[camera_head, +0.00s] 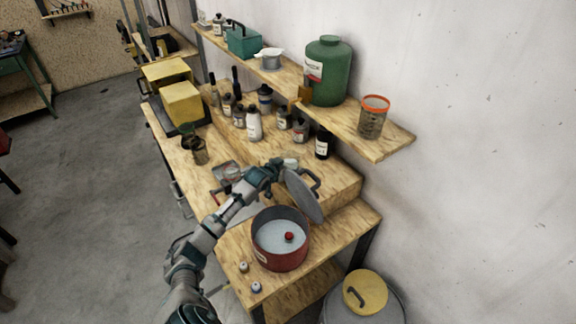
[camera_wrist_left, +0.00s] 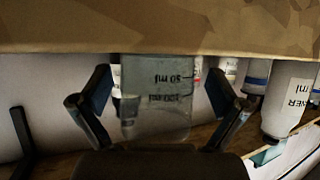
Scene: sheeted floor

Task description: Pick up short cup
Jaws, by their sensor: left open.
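A short clear cup (camera_wrist_left: 157,95) with ml markings stands out in the left wrist view, between the two fingers of my left gripper (camera_wrist_left: 160,80). The fingers are spread, with a gap visible on each side of the cup. In the head view my left gripper (camera_head: 278,172) reaches over the workbench, beside a pale small object (camera_head: 290,163) that may be this cup. The arm and gripper partly hide that spot. My right gripper is not in view.
Several bottles, including a white one (camera_head: 254,125), stand further back. A shelf with a green canister (camera_head: 328,72) overhangs the bench.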

